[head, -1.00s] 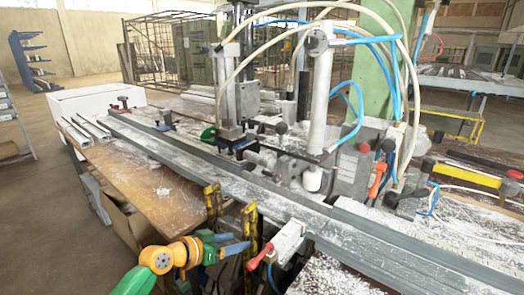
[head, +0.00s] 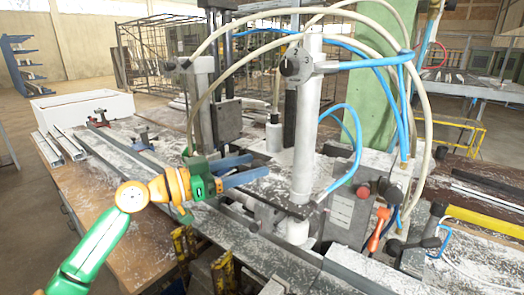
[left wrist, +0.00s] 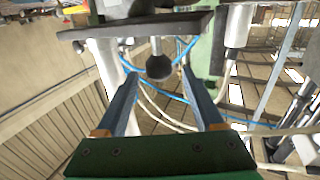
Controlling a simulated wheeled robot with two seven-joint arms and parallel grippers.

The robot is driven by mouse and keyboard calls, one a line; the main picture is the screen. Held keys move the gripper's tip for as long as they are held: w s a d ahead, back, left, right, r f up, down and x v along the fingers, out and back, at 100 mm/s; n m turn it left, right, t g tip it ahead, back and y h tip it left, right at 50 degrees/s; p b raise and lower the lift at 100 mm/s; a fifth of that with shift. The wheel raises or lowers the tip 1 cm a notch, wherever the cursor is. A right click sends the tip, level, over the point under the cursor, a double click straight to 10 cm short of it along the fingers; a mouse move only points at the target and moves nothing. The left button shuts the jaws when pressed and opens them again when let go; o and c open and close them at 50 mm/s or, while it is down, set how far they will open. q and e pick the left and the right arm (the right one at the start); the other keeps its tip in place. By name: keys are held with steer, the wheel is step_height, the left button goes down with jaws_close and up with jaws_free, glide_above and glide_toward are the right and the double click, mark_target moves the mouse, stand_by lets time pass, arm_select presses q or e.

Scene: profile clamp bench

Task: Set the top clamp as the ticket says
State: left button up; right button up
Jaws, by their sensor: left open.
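My left gripper (head: 260,164) has two blue fingers, spread apart with nothing between them. It is raised over the grey profile rail, pointing right toward the clamp unit. The upright pale clamp cylinder (head: 306,135) stands right of the fingertips, with a dark knob (head: 294,64) at its top. In the left wrist view, the open fingers (left wrist: 160,76) frame a round black knob (left wrist: 158,67) that appears beyond them; I cannot tell which knob it is. A dark flat bar (left wrist: 135,25) crosses above it. A white label (head: 342,207) on the grey block is unreadable. My right gripper is out of view.
Pale hoses (head: 432,110) and blue hoses (head: 357,150) loop around the cylinder. A green post (head: 378,70) rises behind. Yellow-black posts (head: 222,275) stand below the gripper.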

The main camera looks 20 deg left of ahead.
arm_select(q)
steer(key=x, duration=0.2)
steer(key=shift+w+d+p, duration=0.2)
steer(key=shift+d+p, duration=0.1)
steer(key=shift+p, duration=0.1)
steer(key=shift+w+f, duration=0.1)
steer(key=shift+w, duration=0.05)
steer(key=shift+a, duration=0.1)
jaws_close()
stand_by(0.8)
